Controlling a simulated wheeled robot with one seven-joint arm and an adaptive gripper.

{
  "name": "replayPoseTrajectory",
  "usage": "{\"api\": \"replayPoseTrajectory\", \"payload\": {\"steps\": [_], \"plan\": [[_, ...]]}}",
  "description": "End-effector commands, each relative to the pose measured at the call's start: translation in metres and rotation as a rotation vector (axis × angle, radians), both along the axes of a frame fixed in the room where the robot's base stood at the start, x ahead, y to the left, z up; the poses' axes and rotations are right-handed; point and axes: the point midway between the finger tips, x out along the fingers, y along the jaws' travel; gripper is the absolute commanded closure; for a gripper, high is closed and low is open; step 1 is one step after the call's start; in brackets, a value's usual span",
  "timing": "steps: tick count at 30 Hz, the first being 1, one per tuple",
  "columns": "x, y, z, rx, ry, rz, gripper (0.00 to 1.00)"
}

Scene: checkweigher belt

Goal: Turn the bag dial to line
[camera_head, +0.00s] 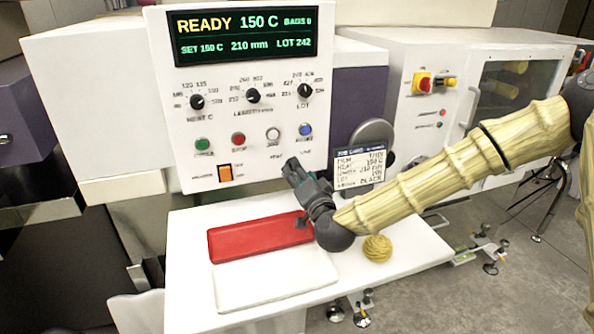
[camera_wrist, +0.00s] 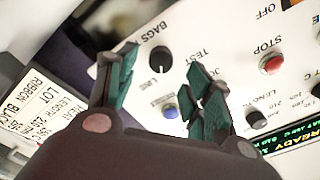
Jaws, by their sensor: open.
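The bag dial (camera_wrist: 160,58) is a round black knob on the white panel, in the wrist view beside the word BAGS. A light mark shows on its lower part, but I cannot tell which word it points at. My gripper (camera_wrist: 163,64) is open, its green-padded fingers to either side of the dial in that view. I cannot tell whether they touch it. In the head view my gripper (camera_head: 291,168) is at the lower right of the white panel (camera_head: 245,172) and hides the dial there.
Above are a blue button (camera_head: 305,130), other buttons and three dials. The display (camera_head: 242,33) reads READY 150 C. A job card (camera_head: 360,167) stands just right of my gripper.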

Motion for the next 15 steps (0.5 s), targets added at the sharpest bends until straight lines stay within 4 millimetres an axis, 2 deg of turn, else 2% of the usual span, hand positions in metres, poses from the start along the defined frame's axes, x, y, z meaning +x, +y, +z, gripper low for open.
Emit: {"api": "replayPoseTrajectory", "payload": {"steps": [9, 15], "plan": [[-0.055, -0.018, -0.001, 0.0, 0.002, 0.001, 0.49], [-0.075, -0.025, -0.001, 0.0, 0.002, -0.001, 0.49]]}}
